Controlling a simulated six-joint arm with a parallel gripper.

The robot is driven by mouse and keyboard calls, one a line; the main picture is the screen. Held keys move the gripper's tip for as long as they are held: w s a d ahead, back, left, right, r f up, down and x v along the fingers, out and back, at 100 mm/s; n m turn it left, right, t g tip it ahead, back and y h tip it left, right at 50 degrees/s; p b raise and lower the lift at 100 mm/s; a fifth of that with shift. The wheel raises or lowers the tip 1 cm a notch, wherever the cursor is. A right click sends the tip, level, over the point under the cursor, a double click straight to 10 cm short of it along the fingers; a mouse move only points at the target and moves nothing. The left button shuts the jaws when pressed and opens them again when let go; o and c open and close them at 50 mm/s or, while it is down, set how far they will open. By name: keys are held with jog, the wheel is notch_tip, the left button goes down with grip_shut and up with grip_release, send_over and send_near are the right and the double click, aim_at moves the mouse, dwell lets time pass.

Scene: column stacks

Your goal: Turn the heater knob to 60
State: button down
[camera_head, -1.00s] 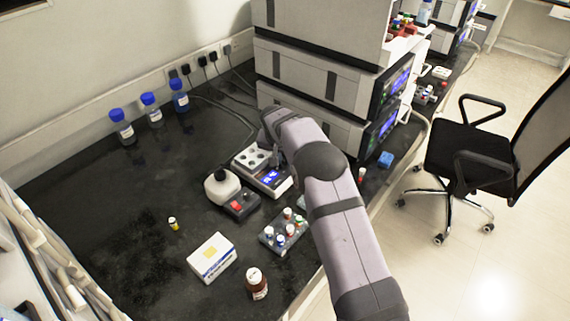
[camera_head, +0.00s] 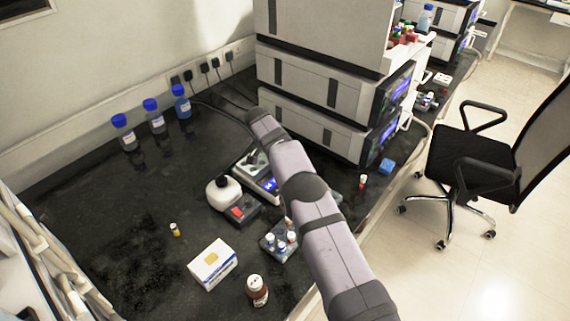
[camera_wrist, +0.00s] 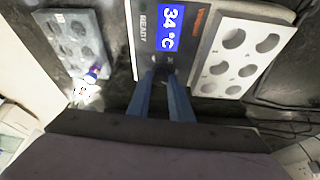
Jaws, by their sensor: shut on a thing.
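The small dark knob (camera_wrist: 158,61) is just below the display and mostly hidden by the fingertips. My gripper (camera_wrist: 161,78) has its two blue fingers closed in on the knob from both sides. The knob's pointer cannot be made out. In the head view my arm hides the gripper.
Stacked instruments (camera_head: 335,90) stand behind. The bench's left middle is clear.

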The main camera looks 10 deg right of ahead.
jog(key=shift+m, duration=0.4)
dwell(0.5)
jog(key=c, duration=1.6)
grip_release()
jog(key=shift+r, duration=0.1)
jog(key=shift+b+v, duration=0.65)
jog(key=shift+v, duration=2.95)
